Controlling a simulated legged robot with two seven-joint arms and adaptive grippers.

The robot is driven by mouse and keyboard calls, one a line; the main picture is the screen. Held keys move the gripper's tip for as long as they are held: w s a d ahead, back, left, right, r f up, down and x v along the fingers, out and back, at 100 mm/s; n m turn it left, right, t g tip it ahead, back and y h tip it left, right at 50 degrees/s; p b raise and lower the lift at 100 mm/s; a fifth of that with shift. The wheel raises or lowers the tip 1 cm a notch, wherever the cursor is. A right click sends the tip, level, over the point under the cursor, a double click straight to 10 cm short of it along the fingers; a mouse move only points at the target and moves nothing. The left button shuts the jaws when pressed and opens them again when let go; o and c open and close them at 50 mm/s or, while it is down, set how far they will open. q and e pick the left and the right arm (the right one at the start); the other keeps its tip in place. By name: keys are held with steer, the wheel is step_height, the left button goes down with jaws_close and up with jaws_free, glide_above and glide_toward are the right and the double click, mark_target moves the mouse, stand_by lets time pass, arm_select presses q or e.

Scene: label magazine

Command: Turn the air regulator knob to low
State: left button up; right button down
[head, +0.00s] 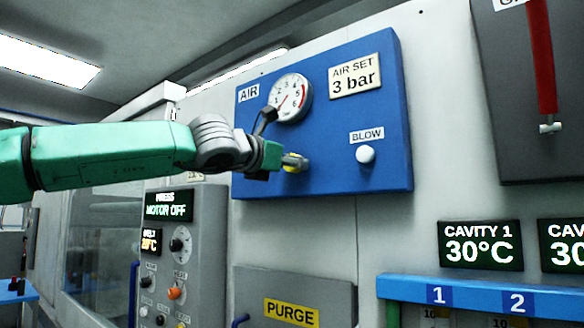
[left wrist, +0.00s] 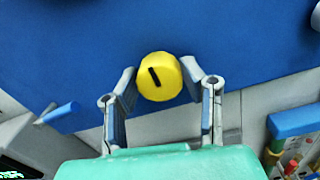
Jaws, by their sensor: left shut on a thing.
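The yellow air regulator knob (left wrist: 160,77) sits on the blue air panel (head: 335,160). It has a dark pointer line, tilted in the left wrist view. My left gripper (head: 292,163) reaches in from the left and is shut on the knob, one finger on each side; the left wrist view shows both fingers (left wrist: 161,88). In the head view the gripper hides most of the knob. Above it is the round air gauge (head: 290,98), with a red needle and a red arc near the high numbers. A plate (head: 355,76) reads AIR SET 3 bar. My right gripper is not in view.
A white BLOW button (head: 365,154) stands out right of the knob. A grey control panel (head: 183,250) with a MOTOR OFF display is below my left arm. A red handle (head: 541,60) hangs at upper right. A blue numbered rail (head: 470,297) is at lower right.

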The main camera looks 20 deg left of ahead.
arm_select(q)
steer(key=shift+w+f, duration=0.1)
steer(key=shift+f, duration=0.35)
steer(key=o, duration=1.1)
steer(key=shift+o, duration=0.2)
steer(key=shift+w+r, duration=0.1)
steer(key=shift+a+r, duration=0.1)
steer(key=v, duration=1.2)
